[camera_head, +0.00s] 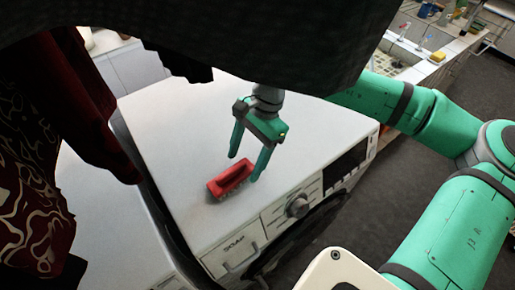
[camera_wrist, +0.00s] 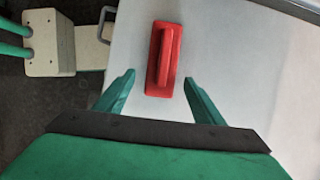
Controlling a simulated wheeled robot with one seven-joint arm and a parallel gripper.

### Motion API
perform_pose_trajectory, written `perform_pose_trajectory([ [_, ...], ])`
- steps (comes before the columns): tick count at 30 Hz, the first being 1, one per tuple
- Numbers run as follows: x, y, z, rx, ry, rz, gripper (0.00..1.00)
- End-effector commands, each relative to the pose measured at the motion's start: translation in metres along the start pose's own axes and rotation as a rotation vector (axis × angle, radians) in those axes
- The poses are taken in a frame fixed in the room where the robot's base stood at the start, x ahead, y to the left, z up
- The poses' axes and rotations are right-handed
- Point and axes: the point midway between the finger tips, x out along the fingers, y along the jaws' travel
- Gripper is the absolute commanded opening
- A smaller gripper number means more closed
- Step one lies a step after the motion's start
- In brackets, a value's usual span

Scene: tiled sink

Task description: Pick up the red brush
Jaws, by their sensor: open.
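The red brush (camera_head: 231,180) lies on the white top of a washing machine (camera_head: 185,125), near its front edge. It has a raised red handle, and pale bristles show below it. My gripper (camera_head: 244,168) is above the machine top, with its two green fingers apart and pointing down, close to the brush. In the wrist view the brush (camera_wrist: 163,58) lies ahead of the open fingers of my gripper (camera_wrist: 158,82), roughly centred between them. Nothing is between the fingers that I can see. The exact height of the fingertips over the brush cannot be told.
Dark red patterned cloth (camera_head: 35,160) hangs at the left. A dark hanging cloth covers the top of the head view. The machine's front has a knob (camera_head: 297,206) and a dark panel. A tiled sink (camera_head: 408,55) stands at the back right. The machine top around the brush is clear.

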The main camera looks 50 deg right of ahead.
Motion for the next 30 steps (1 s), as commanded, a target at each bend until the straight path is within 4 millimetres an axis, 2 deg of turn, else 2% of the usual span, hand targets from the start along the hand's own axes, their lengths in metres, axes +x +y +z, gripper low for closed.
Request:
perform_pose_trajectory([
  [3, 0.008, 0.000, 0.019, -0.006, 0.001, 0.002, 0.62],
  [8, 0.015, -0.001, 0.037, -0.006, 0.000, 0.002, 0.62],
  [15, 0.027, -0.001, 0.037, -0.005, -0.001, 0.001, 0.62],
  [23, 0.027, -0.001, 0.036, -0.003, -0.001, 0.000, 0.62],
  [29, 0.027, -0.001, 0.036, -0.003, -0.001, 0.000, 0.17],
  [30, 0.027, -0.001, 0.036, -0.003, -0.001, 0.000, 0.15],
])
